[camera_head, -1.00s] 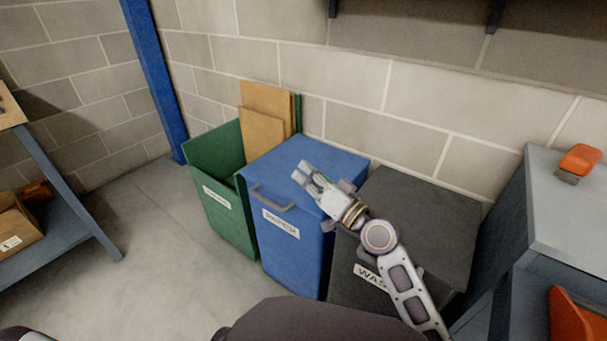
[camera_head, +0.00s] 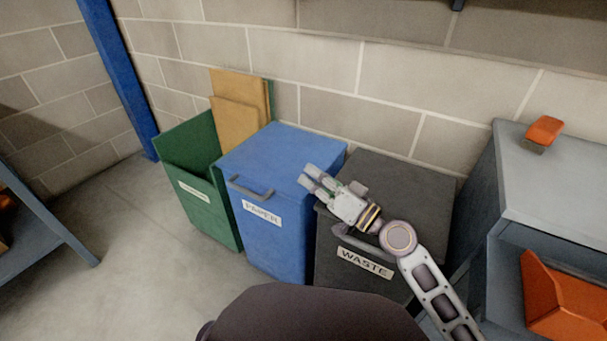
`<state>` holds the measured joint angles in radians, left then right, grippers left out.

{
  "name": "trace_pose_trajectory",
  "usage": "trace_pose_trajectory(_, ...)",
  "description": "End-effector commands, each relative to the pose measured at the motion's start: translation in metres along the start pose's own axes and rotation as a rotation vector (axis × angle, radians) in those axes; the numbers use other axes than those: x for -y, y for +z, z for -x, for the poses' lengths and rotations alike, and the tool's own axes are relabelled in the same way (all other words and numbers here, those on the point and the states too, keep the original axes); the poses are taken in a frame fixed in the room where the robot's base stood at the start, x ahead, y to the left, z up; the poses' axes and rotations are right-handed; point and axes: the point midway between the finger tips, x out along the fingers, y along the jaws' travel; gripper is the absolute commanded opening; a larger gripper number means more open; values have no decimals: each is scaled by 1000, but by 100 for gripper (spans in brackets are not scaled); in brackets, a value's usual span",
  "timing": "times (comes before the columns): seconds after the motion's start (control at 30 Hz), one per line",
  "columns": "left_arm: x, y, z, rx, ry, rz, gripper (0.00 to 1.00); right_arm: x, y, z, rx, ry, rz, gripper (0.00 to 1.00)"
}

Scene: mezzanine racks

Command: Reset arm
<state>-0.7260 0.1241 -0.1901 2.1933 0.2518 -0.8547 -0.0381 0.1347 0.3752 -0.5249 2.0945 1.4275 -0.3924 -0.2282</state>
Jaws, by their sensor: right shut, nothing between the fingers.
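My right gripper (camera_head: 312,179) reaches in from the lower right, shut and empty. In the picture it overlaps the right part of the blue paper bin (camera_head: 283,160) and the left edge of the dark waste bin (camera_head: 408,190). I cannot tell how high it is above the lids. The blue bin is closed, with a grey handle and a PAPER label on its front. The waste bin is closed too, with a WASTE label. My left gripper is not in view.
A green open bin (camera_head: 190,153) at the left holds flat cardboard (camera_head: 239,112). A blue post (camera_head: 118,75) stands against the wall.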

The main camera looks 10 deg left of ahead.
Motion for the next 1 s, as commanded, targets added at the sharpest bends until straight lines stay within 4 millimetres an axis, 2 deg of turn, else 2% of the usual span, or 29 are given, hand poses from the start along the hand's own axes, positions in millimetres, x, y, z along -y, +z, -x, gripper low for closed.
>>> trace_pose_trajectory(0.23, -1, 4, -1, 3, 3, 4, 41, -1, -1, 8, 0, 0, 0, 0)
trace_pose_trajectory(0.67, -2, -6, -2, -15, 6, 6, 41, -1, -1, 8, 0, 0, 0, 0)
trace_pose_trajectory(1.0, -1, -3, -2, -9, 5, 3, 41, -1, -1, 8, 0, 0, 0, 0)
